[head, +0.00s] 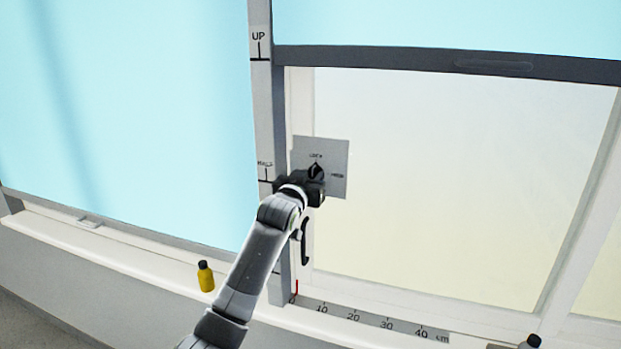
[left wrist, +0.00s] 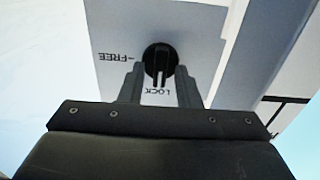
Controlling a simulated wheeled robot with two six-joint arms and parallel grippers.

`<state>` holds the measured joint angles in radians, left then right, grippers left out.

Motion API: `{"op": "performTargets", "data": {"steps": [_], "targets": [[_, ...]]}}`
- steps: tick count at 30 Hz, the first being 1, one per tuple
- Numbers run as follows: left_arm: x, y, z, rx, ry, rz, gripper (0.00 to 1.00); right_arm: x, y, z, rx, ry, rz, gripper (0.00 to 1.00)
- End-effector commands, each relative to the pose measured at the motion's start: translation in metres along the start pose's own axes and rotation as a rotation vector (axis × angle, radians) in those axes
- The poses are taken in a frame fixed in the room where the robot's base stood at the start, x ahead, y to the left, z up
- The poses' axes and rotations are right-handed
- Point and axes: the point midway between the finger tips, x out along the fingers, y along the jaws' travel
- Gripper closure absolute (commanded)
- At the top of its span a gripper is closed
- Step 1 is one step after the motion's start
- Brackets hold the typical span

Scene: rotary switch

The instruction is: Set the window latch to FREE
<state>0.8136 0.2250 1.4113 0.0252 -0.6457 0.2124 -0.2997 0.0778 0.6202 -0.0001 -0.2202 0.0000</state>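The window latch is a round black knob (head: 316,171) with a raised bar, on a grey plate (head: 336,152) fixed to the window frame. In the left wrist view, which is upside down, the knob (left wrist: 161,60) has its bar in line with the LOCK label (left wrist: 158,91). The FREE label (left wrist: 118,58) is to the left there, and to the right of the knob in the head view. My left gripper (left wrist: 159,72) is open, with its fingers on either side of the knob and small gaps visible. Depth of the fingertips is unclear. My right gripper is out of view.
A black curved handle (head: 305,243) hangs below the plate, close to my left forearm. A yellow bottle (head: 205,276) stands on the sill left of my arm. A centimetre scale (head: 370,318) runs along the sill. A dark sash rail (head: 450,60) crosses above.

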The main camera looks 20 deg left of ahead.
Motion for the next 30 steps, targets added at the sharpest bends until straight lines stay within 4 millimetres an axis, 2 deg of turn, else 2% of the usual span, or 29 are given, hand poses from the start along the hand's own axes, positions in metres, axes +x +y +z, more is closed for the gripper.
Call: {"op": "performTargets", "data": {"steps": [1, 6, 19, 30], "targets": [[-0.0001, 0.0001, 0.0000, 0.000, 0.000, 0.000, 0.77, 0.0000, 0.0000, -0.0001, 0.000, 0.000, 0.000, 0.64], [-0.0001, 0.0001, 0.0001, 0.000, 0.000, 0.000, 0.99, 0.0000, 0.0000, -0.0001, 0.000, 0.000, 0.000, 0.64], [0.0000, 0.0003, 0.0000, 0.053, -0.001, 0.000, 1.00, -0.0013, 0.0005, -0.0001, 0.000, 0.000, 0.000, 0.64], [0.0003, 0.0015, -0.0001, 0.326, -0.002, 0.000, 1.00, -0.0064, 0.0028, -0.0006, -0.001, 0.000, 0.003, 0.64]]}}
